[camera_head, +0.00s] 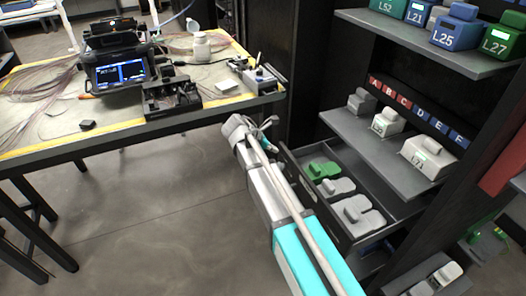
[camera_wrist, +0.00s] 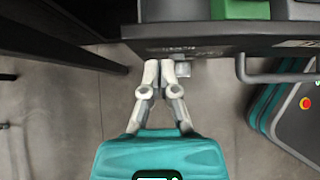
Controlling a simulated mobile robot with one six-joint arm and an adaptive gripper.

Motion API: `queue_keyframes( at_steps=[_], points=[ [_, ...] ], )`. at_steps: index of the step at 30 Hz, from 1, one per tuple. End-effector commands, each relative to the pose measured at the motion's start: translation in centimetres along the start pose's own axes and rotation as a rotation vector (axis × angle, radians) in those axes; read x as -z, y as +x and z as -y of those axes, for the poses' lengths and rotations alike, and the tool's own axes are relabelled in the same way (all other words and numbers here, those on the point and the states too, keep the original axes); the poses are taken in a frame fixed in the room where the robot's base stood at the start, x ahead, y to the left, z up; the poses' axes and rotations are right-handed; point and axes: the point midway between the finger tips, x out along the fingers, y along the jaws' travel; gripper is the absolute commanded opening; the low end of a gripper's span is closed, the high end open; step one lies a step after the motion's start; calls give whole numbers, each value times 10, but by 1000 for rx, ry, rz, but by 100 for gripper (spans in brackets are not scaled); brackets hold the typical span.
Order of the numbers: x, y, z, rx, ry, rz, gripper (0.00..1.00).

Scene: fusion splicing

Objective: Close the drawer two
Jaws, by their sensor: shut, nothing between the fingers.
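An open drawer (camera_head: 380,195) is pulled out from the dark shelf unit, below the labelled shelf. It holds a green piece (camera_head: 322,170) and two light grey pieces (camera_head: 357,215). I cannot read a drawer number. My gripper (camera_head: 240,129) is in front of the drawer, near its far front corner. In the wrist view my gripper (camera_wrist: 167,64) is shut and empty, its fingertips at the dark drawer front (camera_wrist: 215,45). I cannot tell whether they touch it. A grey bar handle (camera_wrist: 280,78) is to the right of the fingertips.
A workbench (camera_head: 225,103) with a splicing machine (camera_head: 118,68) and a white jar (camera_head: 201,47) stands at the left. Shelves with labelled boxes (camera_head: 458,32) rise at the right. Another compartment with pieces (camera_head: 435,275) shows low at the right. The floor left of my arm is clear.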

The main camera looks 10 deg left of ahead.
Motion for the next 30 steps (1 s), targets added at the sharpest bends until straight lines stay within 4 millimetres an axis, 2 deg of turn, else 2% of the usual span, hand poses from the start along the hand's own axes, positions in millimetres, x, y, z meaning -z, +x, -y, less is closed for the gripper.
queue_keyframes(
  at_steps=[5,15,16,20,30],
  points=[
    [-8,8,0,1,1,0,0],
    [-9,9,0,0,0,0,0],
    [-1,1,-13,-1,-2,0,0],
    [-8,8,-1,1,1,0,0],
    [-12,12,-4,-14,-14,0,0]
  ],
)
